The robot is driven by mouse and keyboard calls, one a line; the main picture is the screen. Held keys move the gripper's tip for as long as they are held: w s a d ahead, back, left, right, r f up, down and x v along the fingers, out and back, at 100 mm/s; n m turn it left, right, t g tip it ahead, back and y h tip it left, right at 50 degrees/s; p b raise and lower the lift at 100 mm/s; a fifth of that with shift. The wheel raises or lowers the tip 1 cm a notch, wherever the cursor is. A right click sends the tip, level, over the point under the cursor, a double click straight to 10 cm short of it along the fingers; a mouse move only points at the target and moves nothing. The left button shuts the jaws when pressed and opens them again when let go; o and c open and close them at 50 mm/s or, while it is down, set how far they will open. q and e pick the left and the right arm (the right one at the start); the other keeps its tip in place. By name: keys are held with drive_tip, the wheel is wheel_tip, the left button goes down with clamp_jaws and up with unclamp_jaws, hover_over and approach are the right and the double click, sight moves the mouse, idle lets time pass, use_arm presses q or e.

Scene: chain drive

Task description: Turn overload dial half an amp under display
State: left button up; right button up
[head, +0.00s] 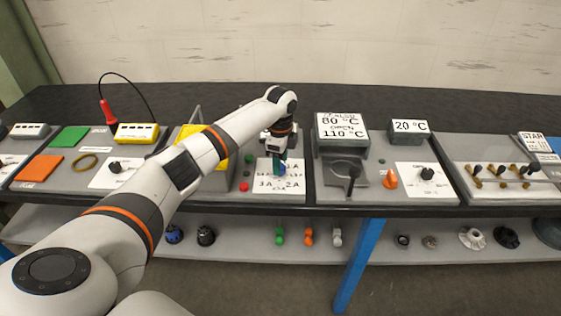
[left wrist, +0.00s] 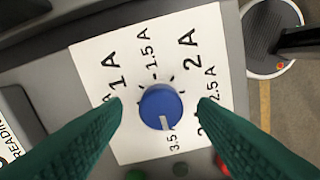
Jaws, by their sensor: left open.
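The overload dial is a blue round knob (left wrist: 161,106) on a white plate (left wrist: 100,70) in the left wrist view. Marks around it include 1 A, 1.5 A, 2 A, 2.5 A and 3.5 A; others are partly covered. My left gripper (left wrist: 160,108) is open, with one green finger on each side of the knob and gaps showing. In the head view the left gripper (head: 279,165) points down over the plate (head: 262,177) and hides the knob. No current display is readable. My right gripper is out of view.
A red button (head: 243,187) and a green button (head: 249,158) sit left of the plate. A yellow panel (head: 192,133) is partly behind my arm. To the right stand a lever panel with temperature signs (head: 343,127) and an orange knob (head: 390,179).

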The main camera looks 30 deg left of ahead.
use_arm(q)
drive_tip(key=shift+f, duration=0.35)
drive_tip(key=shift+s+f, duration=0.1)
drive_tip(key=shift+f, duration=0.25)
drive_tip(key=shift+c, duration=0.6)
drive_tip(key=c, duration=0.8)
drive_tip(key=shift+c, duration=0.2)
drive_tip(key=shift+n+p, duration=0.6)
drive_tip(key=shift+p, duration=0.2)
drive_tip(key=n+p, duration=0.3)
drive_tip(key=shift+r+p, duration=0.25)
drive_tip(key=shift+p, duration=0.05)
drive_tip(key=n+p, duration=0.2)
drive_tip(key=n, duration=0.1)
drive_tip(key=shift+n+p, duration=0.4)
drive_tip(key=n+p, duration=0.3)
drive_tip(key=n, duration=0.2)
drive_tip(key=shift+f, duration=0.15)
drive_tip(key=shift+n+p, duration=0.85)
drive_tip(key=shift+n, duration=1.55)
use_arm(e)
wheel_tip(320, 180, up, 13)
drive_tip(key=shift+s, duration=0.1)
